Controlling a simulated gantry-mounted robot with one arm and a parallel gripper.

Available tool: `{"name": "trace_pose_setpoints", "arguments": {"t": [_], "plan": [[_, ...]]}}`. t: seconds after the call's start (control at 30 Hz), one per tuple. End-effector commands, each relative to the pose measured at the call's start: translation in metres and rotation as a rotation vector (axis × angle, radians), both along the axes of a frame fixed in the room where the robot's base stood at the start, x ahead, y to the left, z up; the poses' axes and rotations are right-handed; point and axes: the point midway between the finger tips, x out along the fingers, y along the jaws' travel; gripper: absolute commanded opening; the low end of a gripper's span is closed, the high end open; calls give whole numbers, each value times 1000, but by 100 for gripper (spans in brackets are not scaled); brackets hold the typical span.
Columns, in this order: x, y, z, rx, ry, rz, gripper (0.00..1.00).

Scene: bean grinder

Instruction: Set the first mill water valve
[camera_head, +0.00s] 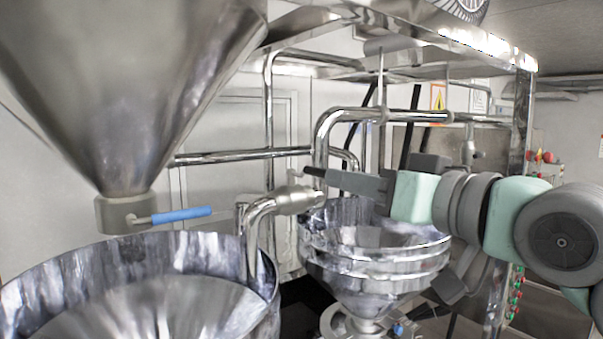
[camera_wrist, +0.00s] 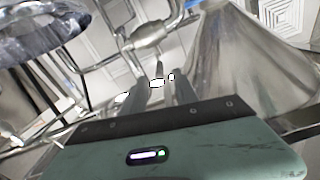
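The water pipe (camera_head: 262,208) curves up between the two metal bowls, with a thick valve body (camera_head: 297,199) in line near its end. A small metal stem (camera_head: 293,175) stands on top of the valve body. In the wrist view the valve body (camera_wrist: 150,33) lies beyond my fingers, and a thin lever-like piece (camera_wrist: 159,72) shows between them. My gripper (camera_head: 310,172) reaches in from the right, its tips close to the stem. In the wrist view my gripper (camera_wrist: 160,82) has its two fingers apart, with a gap between them. Contact with the stem cannot be told.
A large cone hopper (camera_head: 130,90) with a blue-handled valve (camera_head: 181,215) hangs over the left bowl (camera_head: 262,270). The right bowl (camera_head: 375,265) sits below my arm. Steel pipes (camera_head: 240,156) and a frame post (camera_head: 521,130) surround the space. Red and green buttons (camera_head: 517,290) are at right.

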Motion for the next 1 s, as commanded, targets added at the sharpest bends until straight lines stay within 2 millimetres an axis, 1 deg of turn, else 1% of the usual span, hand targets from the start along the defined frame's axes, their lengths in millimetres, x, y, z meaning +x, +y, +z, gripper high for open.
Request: {"name": "trace_pose_setpoints", "arguments": {"t": [0.17,0.4,0.5,0.7,1.0], "plan": [[20,19,2,2,2,5,35],[56,47,3,2,2,4,35],[67,56,3,3,0,3,35],[79,64,2,2,-3,-1,35],[81,65,1,3,-2,-2,34]]}}
